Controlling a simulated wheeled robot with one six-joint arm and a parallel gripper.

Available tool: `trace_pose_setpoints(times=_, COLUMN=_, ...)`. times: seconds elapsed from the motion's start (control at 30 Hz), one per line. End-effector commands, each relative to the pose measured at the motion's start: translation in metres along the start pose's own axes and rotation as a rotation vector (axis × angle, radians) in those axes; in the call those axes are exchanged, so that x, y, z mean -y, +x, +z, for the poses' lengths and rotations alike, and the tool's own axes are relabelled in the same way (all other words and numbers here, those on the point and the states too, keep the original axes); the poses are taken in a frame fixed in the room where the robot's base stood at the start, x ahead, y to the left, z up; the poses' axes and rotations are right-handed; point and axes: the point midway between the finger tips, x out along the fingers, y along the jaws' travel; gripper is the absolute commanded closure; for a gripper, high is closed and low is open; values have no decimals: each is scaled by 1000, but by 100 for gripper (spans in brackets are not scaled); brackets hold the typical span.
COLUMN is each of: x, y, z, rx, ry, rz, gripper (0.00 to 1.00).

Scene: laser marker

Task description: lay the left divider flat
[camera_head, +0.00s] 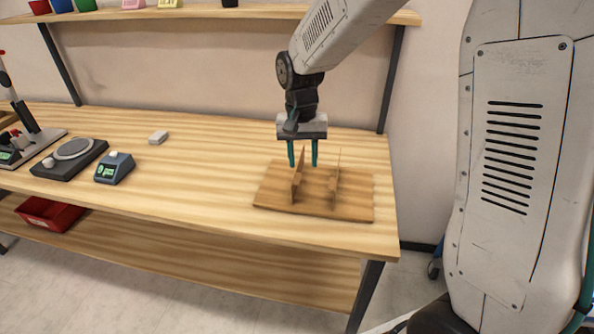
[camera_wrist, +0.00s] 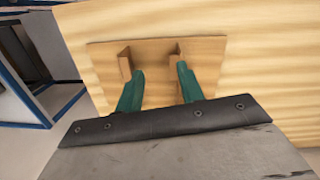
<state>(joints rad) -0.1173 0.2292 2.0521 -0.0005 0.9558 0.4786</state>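A flat wooden board (camera_head: 356,198) lies near the right end of the workbench. Two thin wooden dividers stand upright on it, roughly parallel: the left divider (camera_head: 297,184) and the right divider (camera_head: 335,186). My gripper (camera_head: 303,163) points down over the board with its two green fingers apart. In the head view the fingertips appear one on each side of the left divider's top edge; contact cannot be told. In the wrist view the open gripper (camera_wrist: 160,70) shows the board (camera_wrist: 153,60) and both dividers beyond the fingers, which partly hide them.
A shelf (camera_head: 200,13) runs above; a red bin (camera_head: 48,214) sits below.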

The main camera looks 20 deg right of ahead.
Motion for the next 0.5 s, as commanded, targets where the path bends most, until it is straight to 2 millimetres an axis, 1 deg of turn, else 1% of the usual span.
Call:
trace_pose_setpoints(times=0.03, x=9, y=-1, z=-17, rx=-31, ry=53, rz=-17, gripper=62)
trace_pose_setpoints(times=0.1, x=15, y=-12, z=-28, rx=-74, ry=114, rz=-44, gripper=62)
trace_pose_setpoints(times=0.23, x=15, y=-7, z=-30, rx=-81, ry=163, rz=-51, gripper=62)
trace_pose_setpoints(times=0.37, x=16, y=9, z=-30, rx=-79, ry=165, rz=-50, gripper=62)
trace_pose_setpoints(times=0.5, x=16, y=32, z=-32, rx=-78, ry=164, rz=-50, gripper=62)
